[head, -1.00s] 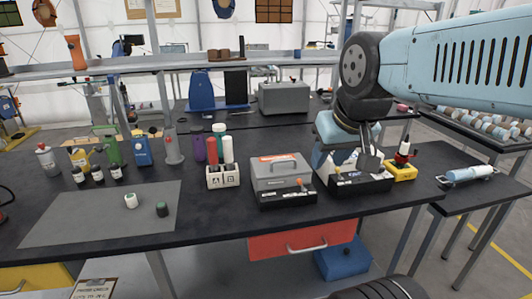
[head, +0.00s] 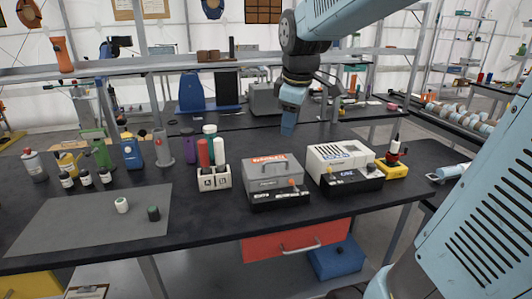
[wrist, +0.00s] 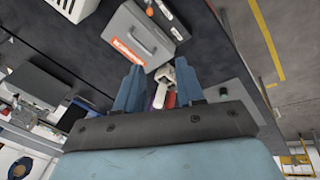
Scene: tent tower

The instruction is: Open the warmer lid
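The warmer seems to be the grey box (head: 262,184) with a bar handle (head: 270,166) on its lid and an orange label. It stands on the black bench with its lid shut. A dark front panel with an orange knob (head: 291,183) sits before it. In the wrist view the grey box (wrist: 125,48) shows above the fingers. My gripper (head: 289,122) is raised in the head view, above and behind the box, touching nothing there. In the wrist view its two blue fingers (wrist: 158,82) are spread apart with nothing held between them.
A white slotted machine (head: 338,158) stands close to the right of the grey box. A white caddy (head: 214,179) with bottles stands close to its left. A shelf (head: 150,67) runs behind. A grey mat (head: 90,222) with two small jars lies at left.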

